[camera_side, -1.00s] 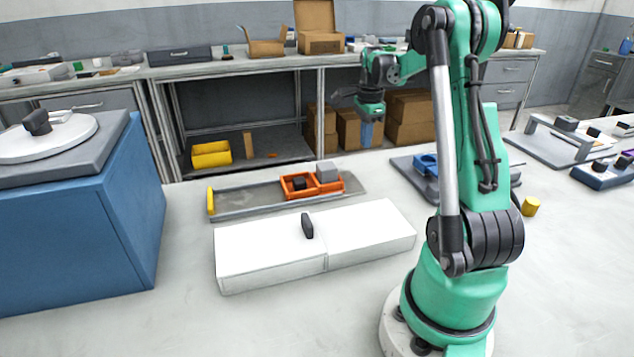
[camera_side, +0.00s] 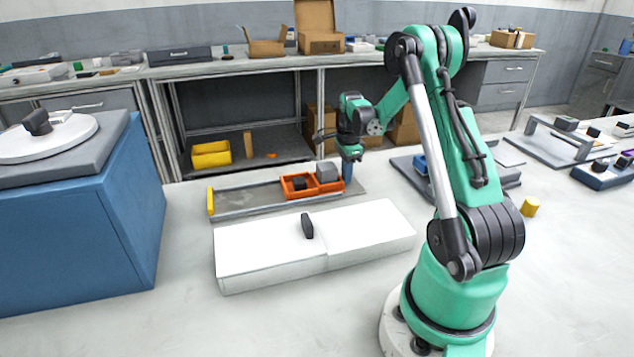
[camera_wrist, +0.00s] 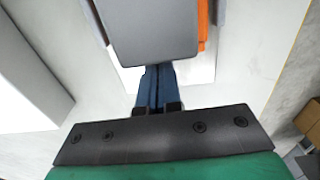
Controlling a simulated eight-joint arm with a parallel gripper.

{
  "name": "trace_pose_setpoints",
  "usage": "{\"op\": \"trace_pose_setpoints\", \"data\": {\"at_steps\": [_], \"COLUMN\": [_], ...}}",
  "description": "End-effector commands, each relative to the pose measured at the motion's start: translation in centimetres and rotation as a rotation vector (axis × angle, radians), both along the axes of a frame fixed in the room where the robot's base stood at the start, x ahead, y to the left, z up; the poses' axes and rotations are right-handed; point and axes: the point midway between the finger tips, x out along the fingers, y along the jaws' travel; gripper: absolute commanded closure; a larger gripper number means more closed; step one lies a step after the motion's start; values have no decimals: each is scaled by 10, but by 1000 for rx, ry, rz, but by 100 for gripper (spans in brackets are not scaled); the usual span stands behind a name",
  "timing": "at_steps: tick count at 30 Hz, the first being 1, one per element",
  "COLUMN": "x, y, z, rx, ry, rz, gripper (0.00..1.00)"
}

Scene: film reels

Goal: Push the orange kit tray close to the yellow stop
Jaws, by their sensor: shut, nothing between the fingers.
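The orange kit tray (camera_side: 298,190) sits on the grey track plate (camera_side: 255,201) towards its right end. It holds a small black block (camera_side: 298,182) and a larger grey block (camera_side: 327,172). The yellow stop (camera_side: 210,200) stands at the left end of the plate. My gripper (camera_side: 347,171) is shut and empty, pointing down just right of the tray. In the wrist view the blue fingers (camera_wrist: 155,88) are together beside the grey block (camera_wrist: 152,30), which hides most of the orange tray (camera_wrist: 203,20). I cannot tell whether the fingers touch the tray.
A white box (camera_side: 270,252) with a black handle (camera_side: 307,225) lies in front of the plate. A blue cabinet (camera_side: 80,235) stands at the left. The plate between tray and stop is clear. A yellow cylinder (camera_side: 530,206) stands at the right.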

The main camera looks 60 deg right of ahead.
Motion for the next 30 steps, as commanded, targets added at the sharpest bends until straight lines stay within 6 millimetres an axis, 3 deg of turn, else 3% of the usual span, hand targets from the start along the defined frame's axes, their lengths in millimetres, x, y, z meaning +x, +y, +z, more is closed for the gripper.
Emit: {"op": "trace_pose_setpoints", "data": {"at_steps": [8,21,30], "x": [11,96,110], "y": [10,95,110], "z": [0,0,0], "rx": [0,0,0], "ry": [0,0,0], "rz": [6,7,0], "gripper": [100,100,100]}}
